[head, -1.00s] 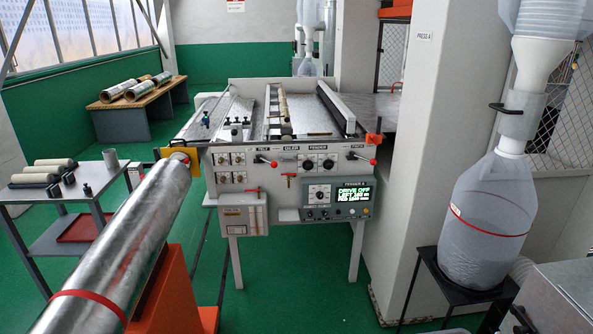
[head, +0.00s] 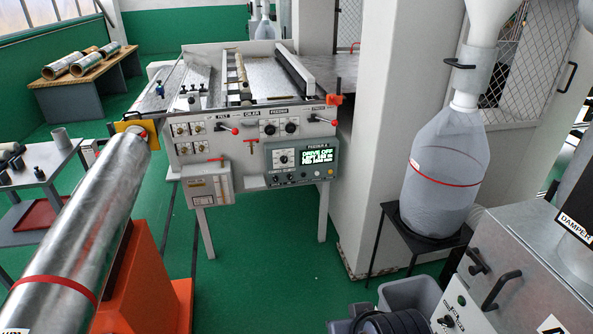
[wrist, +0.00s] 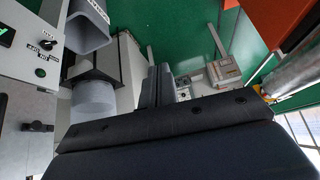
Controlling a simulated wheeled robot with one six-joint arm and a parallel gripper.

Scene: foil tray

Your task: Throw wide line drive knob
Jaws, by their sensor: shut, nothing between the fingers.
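The control panel (head: 300,160) of the feeder machine carries a white-faced dial knob (head: 283,158), small knobs (head: 285,179) along its bottom and a green display reading DRIVE OFF. At the lower right, a grey cabinet has a black knob (head: 445,321) near its front edge. The wrist view shows a black knob (wrist: 47,45) on a labelled grey face at the left. The labels are too small to tell which is the line drive knob. My gripper (wrist: 158,76) is shut and empty, apart from the panels, pointing over the floor toward the feeder.
A foil roll (head: 85,215) on an orange stand (head: 150,270) fills the left. A bag of pale material (head: 440,195) stands on a black stool (head: 420,240) at the right. A grey bin (head: 412,296) stands beside the cabinet (head: 530,275). Green floor is clear before the feeder.

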